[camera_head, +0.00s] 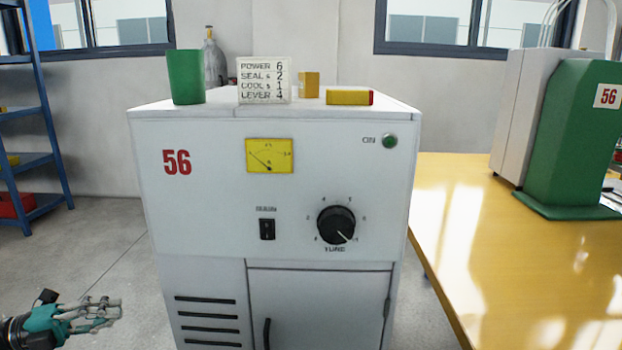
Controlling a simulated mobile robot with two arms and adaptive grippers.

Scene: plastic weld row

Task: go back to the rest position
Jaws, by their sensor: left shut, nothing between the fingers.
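My left gripper (112,313) is at the lower left of the head view, low over the grey floor and left of the white cabinet. It is shut and empty, apart from the cabinet in the picture. My right gripper is not in view. The white cabinet (215,220) marked 56 stands straight ahead. Its front carries a yellow meter (270,155), a black rocker switch (267,229), a black tune knob (336,224) and a green ON lamp (390,141).
On the cabinet top stand a green cup (186,77), a settings card (264,80) and small yellow blocks (349,97). A yellow table (480,240) with a green machine (575,135) is at right. Blue shelving (50,140) is at left. Floor between shelving and cabinet is clear.

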